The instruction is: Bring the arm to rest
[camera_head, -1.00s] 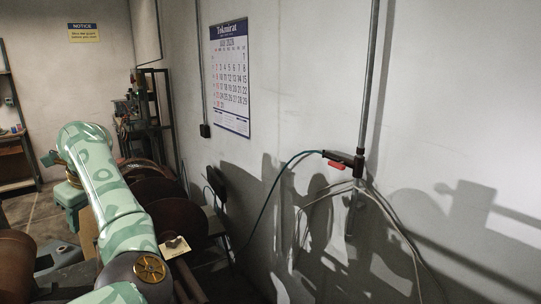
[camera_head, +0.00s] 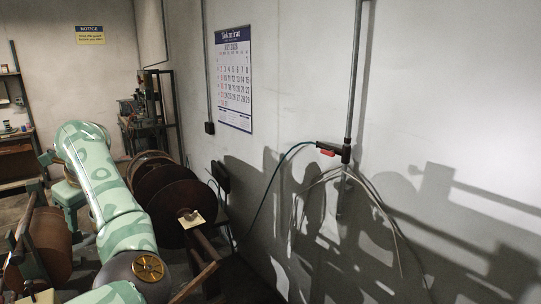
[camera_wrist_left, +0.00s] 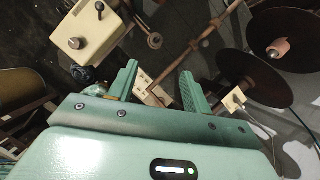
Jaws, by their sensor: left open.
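My left arm (camera_head: 112,196) rises from the bottom of the head view and bends down at the far left. Its hand (camera_head: 68,194) hangs there, with the fingertips too small to make out. In the left wrist view my left gripper (camera_wrist_left: 157,88) is open, its two green fingers apart. A cream piece (camera_wrist_left: 152,96) shows beyond the gap between them, and nothing is clearly held. My right gripper is not in view.
Large dark reels (camera_head: 178,205) stand beside my arm; they also show at right in the left wrist view (camera_wrist_left: 290,40). A cream box (camera_wrist_left: 88,28) is at upper left there. A wall with a calendar (camera_head: 233,78) and a hanging red-and-black tool (camera_head: 333,151) is at right.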

